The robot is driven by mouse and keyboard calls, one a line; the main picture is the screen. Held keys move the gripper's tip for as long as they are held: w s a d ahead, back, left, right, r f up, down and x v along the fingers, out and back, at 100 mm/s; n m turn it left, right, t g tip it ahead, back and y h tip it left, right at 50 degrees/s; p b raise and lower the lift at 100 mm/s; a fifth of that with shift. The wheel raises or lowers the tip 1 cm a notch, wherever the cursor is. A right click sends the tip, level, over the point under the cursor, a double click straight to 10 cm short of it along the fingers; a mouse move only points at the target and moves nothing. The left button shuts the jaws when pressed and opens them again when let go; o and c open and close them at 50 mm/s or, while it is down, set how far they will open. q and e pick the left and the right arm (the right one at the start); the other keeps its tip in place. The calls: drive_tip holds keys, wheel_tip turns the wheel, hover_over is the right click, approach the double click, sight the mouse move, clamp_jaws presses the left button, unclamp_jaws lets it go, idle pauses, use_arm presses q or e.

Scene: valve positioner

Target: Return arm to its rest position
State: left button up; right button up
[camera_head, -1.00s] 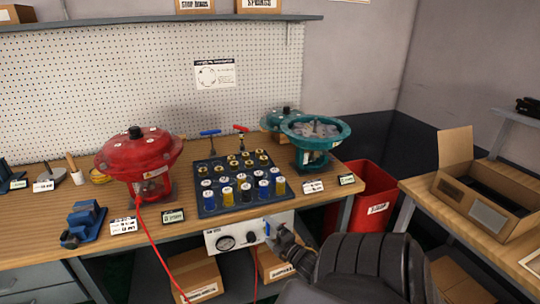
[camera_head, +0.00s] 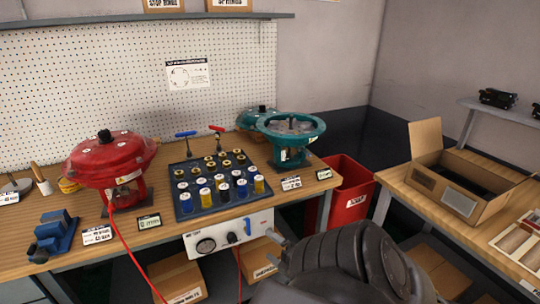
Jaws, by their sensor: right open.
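My right arm (camera_head: 345,262) reaches in from the bottom of the head view. Its right gripper (camera_head: 280,243) is small and partly hidden by my arm, and it is open. It sits just right of the white control panel (camera_head: 216,242) under the bench edge, apart from the panel's blue lever (camera_head: 248,226). The panel also bears a round gauge (camera_head: 206,246) and a black knob (camera_head: 232,238). I see nothing between the fingers. My left gripper is not in view.
A red actuator (camera_head: 108,160), a blue tray (camera_head: 184,214) of several cylinders and a teal actuator (camera_head: 290,140) stand on the bench. A red bin (camera_head: 350,190) stands to its right. A side table holds an open cardboard box (camera_head: 445,190). Floor boxes (camera_head: 178,277) lie below.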

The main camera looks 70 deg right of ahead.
idle(0.4)
drive_tip(key=s+a+f+m+g+y, duration=0.1)
drive_tip(key=s+a+f+m+g, duration=0.3)
drive_tip(key=f, duration=0.6)
drive_tip(key=s+f+m+g, duration=0.3)
drive_tip(key=s+f, duration=0.4)
drive_tip(key=f, duration=0.3)
drive_tip(key=s+a+f+m+g+y, duration=0.1)
drive_tip(key=s+a+f+m+g, duration=0.15)
drive_tip(key=s+f, duration=0.45)
drive_tip(key=s+a+f+m+g+y, duration=0.1)
drive_tip(key=s+a+f+g+y, duration=0.15)
drive_tip(key=s+a+f, duration=0.4)
drive_tip(key=s+a+f+m+g+y, duration=0.1)
drive_tip(key=s+a+f+m+g, duration=0.2)
drive_tip(key=a+f, duration=0.65)
drive_tip(key=w+a+n+g, duration=0.1)
drive_tip(key=w+a, duration=0.4)
drive_tip(key=a, duration=0.2)
drive_tip(key=shift+w+f+n, duration=0.25)
drive_tip(key=shift+f+n, duration=0.1)
drive_tip(key=shift+f, duration=0.1)
